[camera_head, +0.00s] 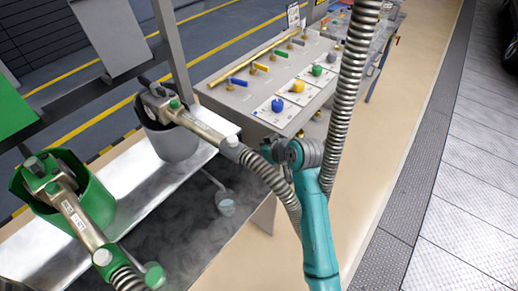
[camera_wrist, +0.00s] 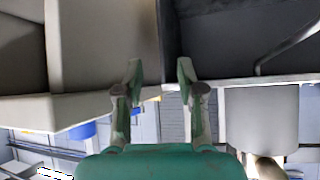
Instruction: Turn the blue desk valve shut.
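The desk (camera_head: 235,104) carries a row of knobs on white plates and a row of levers behind them. My gripper (camera_head: 283,152) is at the desk's near end, apart from all the knobs and levers. In the wrist view its two fingers (camera_wrist: 160,78) stand apart with nothing between them.
A grey bucket (camera_head: 172,142) and a green bucket (camera_head: 93,203) with nozzles stand left on a bench. Ribbed hoses (camera_head: 343,112) hang close to my arm. Clear floor (camera_head: 390,160) lies right.

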